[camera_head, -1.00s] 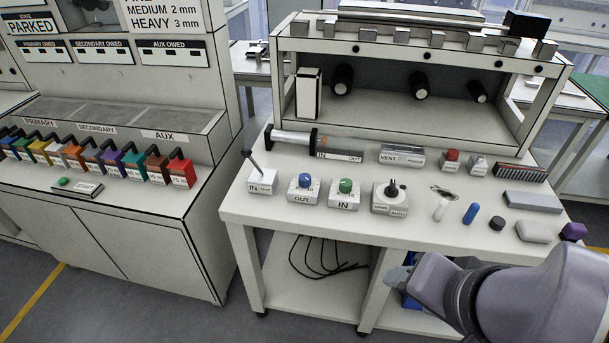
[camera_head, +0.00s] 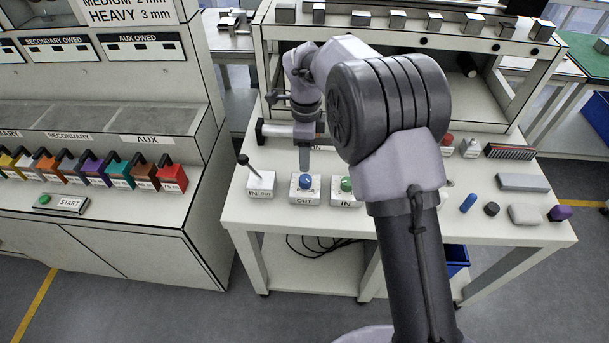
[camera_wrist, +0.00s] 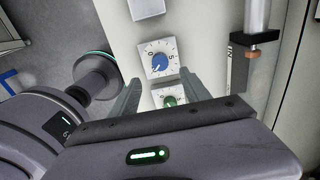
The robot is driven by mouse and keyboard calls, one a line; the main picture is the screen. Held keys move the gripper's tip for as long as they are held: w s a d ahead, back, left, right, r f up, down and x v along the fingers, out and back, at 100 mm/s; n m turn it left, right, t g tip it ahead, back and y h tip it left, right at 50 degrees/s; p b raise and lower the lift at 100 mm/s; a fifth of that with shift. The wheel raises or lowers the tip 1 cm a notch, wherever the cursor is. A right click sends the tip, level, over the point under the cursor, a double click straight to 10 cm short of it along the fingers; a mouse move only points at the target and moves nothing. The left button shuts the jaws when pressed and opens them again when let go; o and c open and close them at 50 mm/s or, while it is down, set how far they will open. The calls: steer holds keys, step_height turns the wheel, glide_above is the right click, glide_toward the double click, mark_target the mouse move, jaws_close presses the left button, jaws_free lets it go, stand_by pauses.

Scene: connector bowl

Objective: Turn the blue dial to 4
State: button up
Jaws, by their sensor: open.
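The blue dial (camera_head: 305,182) is a round knob on a white box marked OUT, near the table's front edge. In the wrist view the dial (camera_wrist: 159,61) sits on its white plate, with printed figures around it, a 0 and a 5 among them. Its pointer is too small to read surely. My gripper (camera_head: 304,158) points down just above and behind the dial in the head view. In the wrist view my gripper (camera_wrist: 160,76) is open and empty, its two fingers apart, with the blue dial just beyond the tips. Contact with the dial does not show.
A green knob (camera_head: 346,184) on a box marked IN stands close to the right. A lever box (camera_head: 260,185) stands to the left. A shelf unit (camera_head: 480,105) stands behind. My arm hides the table's middle.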

mark_target(305, 178)
step_height(305, 178, down, 10)
steer(key=b, duration=0.2)
steer(key=shift+r+b, duration=0.1)
steer(key=shift+b, duration=0.3)
jaws_close()
